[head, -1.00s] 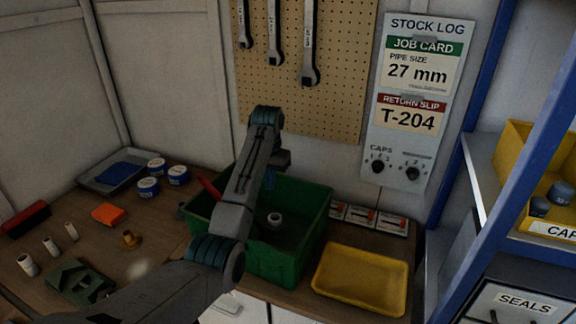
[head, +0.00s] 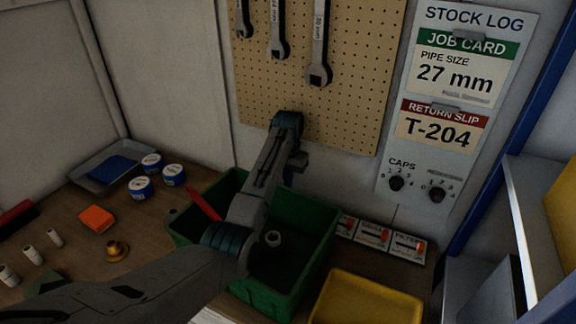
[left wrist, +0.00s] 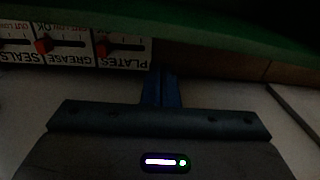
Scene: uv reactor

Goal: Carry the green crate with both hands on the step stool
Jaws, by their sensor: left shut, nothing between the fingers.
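My left gripper (head: 293,170) is above the crate's far side, shut and empty. In the left wrist view its blue fingers (left wrist: 162,88) are together, with a green edge (left wrist: 220,22) of the crate across the top. No step stool shows. My right gripper is out of view.
A yellow tray (head: 365,300) sits right of the crate, with small labelled slider panels (head: 374,235) behind it. Blue-lidded tins (head: 140,187), an orange block (head: 96,218) and a brass part (head: 117,250) lie left. A pegboard (head: 345,110) and blue-framed shelf (head: 480,190) border the bench.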

